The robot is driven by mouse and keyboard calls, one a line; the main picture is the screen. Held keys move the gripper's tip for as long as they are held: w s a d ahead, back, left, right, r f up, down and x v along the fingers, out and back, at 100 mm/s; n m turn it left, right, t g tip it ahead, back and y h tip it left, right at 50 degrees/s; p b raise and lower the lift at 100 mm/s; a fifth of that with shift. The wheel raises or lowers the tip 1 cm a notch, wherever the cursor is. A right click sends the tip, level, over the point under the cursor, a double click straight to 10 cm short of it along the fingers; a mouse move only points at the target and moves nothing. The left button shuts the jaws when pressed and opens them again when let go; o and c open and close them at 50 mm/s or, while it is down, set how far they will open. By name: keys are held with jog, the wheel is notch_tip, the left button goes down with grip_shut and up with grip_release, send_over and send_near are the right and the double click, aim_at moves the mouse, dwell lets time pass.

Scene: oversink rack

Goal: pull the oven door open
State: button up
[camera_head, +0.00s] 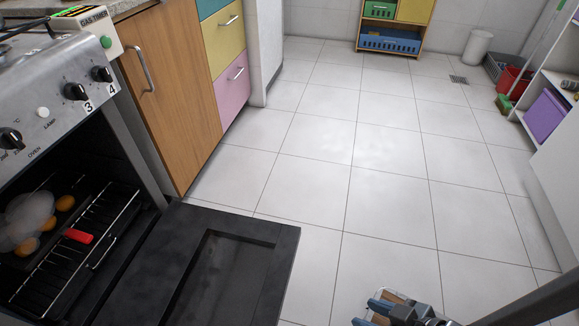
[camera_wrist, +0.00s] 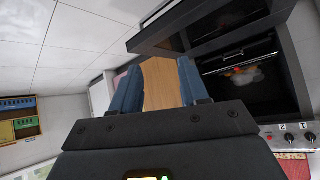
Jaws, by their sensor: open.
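The oven (camera_head: 52,125) stands at the left in the head view. Its dark door (camera_head: 250,262) is swung down, lying out low over the floor, and the oven's inside shows. In the wrist view the door (camera_wrist: 215,22) hangs across the top right, beyond the fingertips. My gripper (camera_head: 388,302) is at the bottom edge of the head view, to the right of the door and apart from it. In the wrist view my gripper (camera_wrist: 160,65) has its two blue fingers spread, with nothing between them. The door's handle cannot be made out in the head view.
An oven rack (camera_head: 92,232) holds orange round items and a red piece. A wooden cabinet (camera_head: 178,90) and coloured drawers stand beside the oven. The tiled floor (camera_head: 370,165) is clear in the middle. A white shelf (camera_head: 560,115) with a purple bin is at the right.

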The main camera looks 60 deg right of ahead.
jog(key=w+a+r+n+t+p, duration=0.1)
jog(key=r+p, duration=0.9)
jog(key=r, duration=1)
jog(key=w+a+r+n+t+y+p, duration=0.1)
jog(key=a+r+n+t+p, duration=0.1)
jog(key=r+p, duration=0.9)
notch_tip(320, 180, up, 11)
jog(key=a+t, duration=0.1)
jog(key=t, duration=0.1)
jog(key=shift+w+a+f+t, duration=0.15)
jog(key=shift+a+f+t, duration=0.05)
jog(key=shift+a+t, duration=0.2)
